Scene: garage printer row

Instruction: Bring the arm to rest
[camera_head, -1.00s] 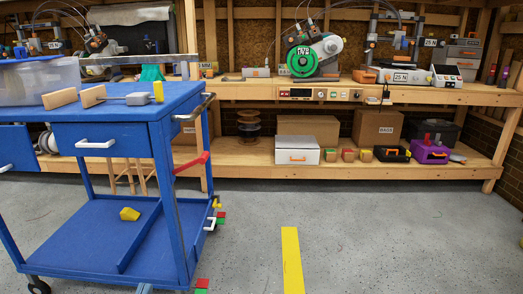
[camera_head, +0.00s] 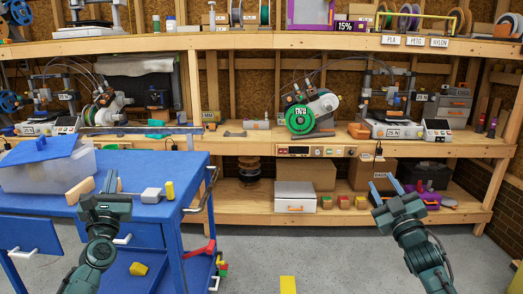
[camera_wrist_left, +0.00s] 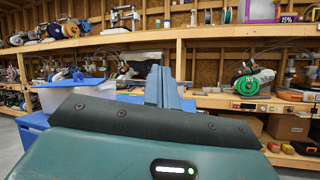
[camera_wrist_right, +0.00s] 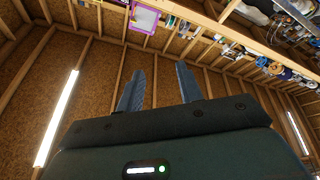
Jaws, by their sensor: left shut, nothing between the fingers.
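My left gripper (camera_head: 108,181) is raised in front of the blue cart in the head view. Its fingers lie together with nothing between them, as the left wrist view (camera_wrist_left: 162,86) also shows. My right gripper (camera_head: 385,184) is raised at the right, in front of the bench's lower shelf in the picture. The right wrist view shows its two fingers (camera_wrist_right: 158,84) spread apart with an empty gap. Both grippers point upward, and neither touches anything that I can see.
The blue cart (camera_head: 178,213) stands at the left, with a clear bin (camera_head: 80,168), a grey block and a yellow piece on top. A wooden bench (camera_head: 250,146) with printers and a green spool runs along the back.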

